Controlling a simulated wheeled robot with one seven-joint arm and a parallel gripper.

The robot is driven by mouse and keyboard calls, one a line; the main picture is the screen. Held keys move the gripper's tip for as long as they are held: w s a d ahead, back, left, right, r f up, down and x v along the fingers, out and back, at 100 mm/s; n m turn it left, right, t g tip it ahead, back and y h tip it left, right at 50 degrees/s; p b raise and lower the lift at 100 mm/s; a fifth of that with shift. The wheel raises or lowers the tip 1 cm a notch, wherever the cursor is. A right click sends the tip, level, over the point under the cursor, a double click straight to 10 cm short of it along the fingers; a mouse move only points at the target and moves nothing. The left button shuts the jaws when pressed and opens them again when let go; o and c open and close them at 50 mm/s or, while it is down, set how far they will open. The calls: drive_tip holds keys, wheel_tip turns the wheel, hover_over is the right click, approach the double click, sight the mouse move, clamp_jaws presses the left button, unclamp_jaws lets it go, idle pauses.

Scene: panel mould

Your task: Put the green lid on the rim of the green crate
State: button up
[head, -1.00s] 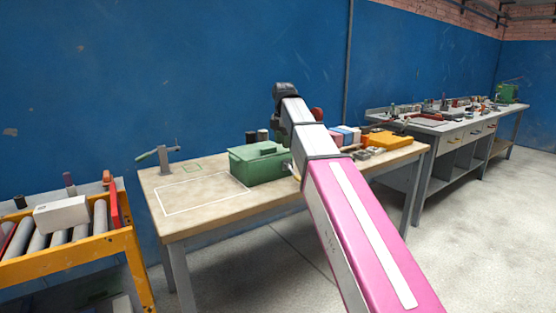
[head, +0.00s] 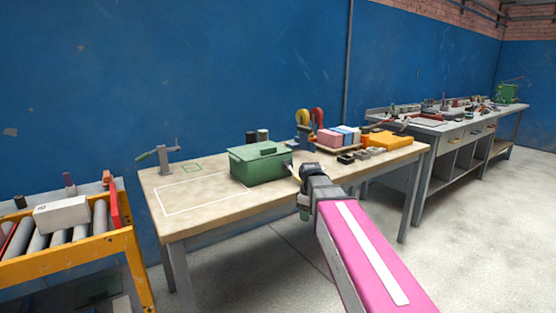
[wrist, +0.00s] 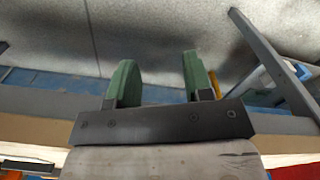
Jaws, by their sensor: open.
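The green crate (head: 262,170) stands on the wooden bench, right of a white outlined rectangle. The green lid (head: 262,150), with a small handle on top, lies over the crate's top and looks roughly level. At this size I cannot tell whether it sits evenly on the rim all round. My gripper (head: 304,214) is right of the crate, at the bench's front edge, apart from the lid and pointing down. In the wrist view its green fingers (wrist: 160,78) are spread with nothing between them, and neither crate nor lid is clearly visible there.
The bench (head: 215,205) is clear inside the outline. A vise-like tool (head: 165,158) stands at its back left. A roller conveyor (head: 75,235) is at the left.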

drive_tip(key=s+d+f+m, duration=0.3)
drive_tip(key=s+f+m, duration=0.2)
drive_tip(key=f, duration=0.4)
drive_tip(key=s+d+f+m, duration=0.4)
drive_tip(key=s+f+m, duration=0.2)
drive_tip(key=s+f, duration=0.2)
drive_tip(key=shift+s+d+f, duration=0.15)
drive_tip(key=shift+s+f, duration=0.15)
drive_tip(key=shift+f, duration=0.05)
drive_tip(key=shift+w, duration=0.1)
